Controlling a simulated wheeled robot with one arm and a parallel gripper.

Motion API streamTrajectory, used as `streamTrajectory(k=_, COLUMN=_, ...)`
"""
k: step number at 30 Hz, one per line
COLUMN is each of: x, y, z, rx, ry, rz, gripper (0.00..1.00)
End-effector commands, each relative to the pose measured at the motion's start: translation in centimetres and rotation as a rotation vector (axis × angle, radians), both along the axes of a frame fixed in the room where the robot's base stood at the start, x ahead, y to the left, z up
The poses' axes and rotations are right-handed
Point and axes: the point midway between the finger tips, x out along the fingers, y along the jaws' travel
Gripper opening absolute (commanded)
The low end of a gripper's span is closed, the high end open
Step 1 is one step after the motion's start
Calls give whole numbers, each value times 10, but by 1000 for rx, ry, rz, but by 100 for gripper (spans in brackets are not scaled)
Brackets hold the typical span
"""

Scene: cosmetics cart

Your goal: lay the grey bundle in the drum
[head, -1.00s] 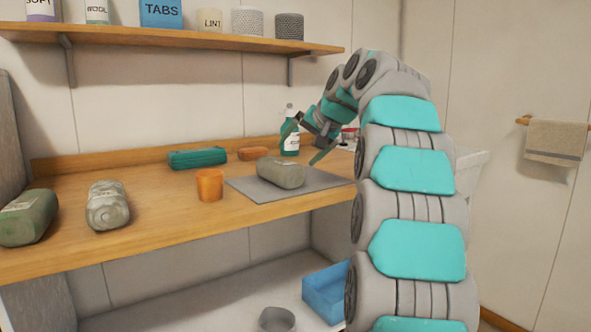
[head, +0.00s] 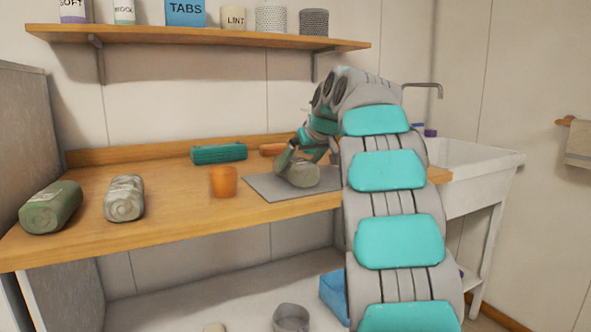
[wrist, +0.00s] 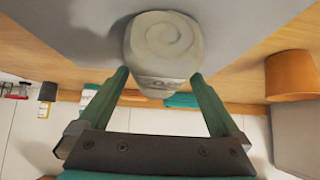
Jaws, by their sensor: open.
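A grey-green rolled bundle (head: 303,174) with a pale label lies on its side on the grey mat (head: 262,188). My gripper (head: 301,160) is open over this bundle. In the wrist view its two fingertips (wrist: 160,74) stand on either side of the bundle's near end. I cannot tell if they touch it. A paler grey, mottled bundle (head: 124,198) lies at the left on the counter. A round grey open container (head: 291,318), possibly the drum, stands on the lower shelf, cut by the frame's bottom.
A green bundle (head: 51,207) lies at far left. A blue bin (head: 333,297) is partly behind my arm on the lower shelf. A sink (head: 470,160) is at right.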

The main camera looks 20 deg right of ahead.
Motion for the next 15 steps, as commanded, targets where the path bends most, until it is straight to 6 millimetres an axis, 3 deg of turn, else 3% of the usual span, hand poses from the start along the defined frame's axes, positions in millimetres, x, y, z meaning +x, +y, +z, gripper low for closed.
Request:
streamTrajectory(k=6, x=24, y=0, z=-18, rx=-1, ry=0, rz=-2, gripper=100)
streamTrajectory(k=15, x=29, y=1, z=-24, rx=1, ry=-1, rz=-1, gripper=98)
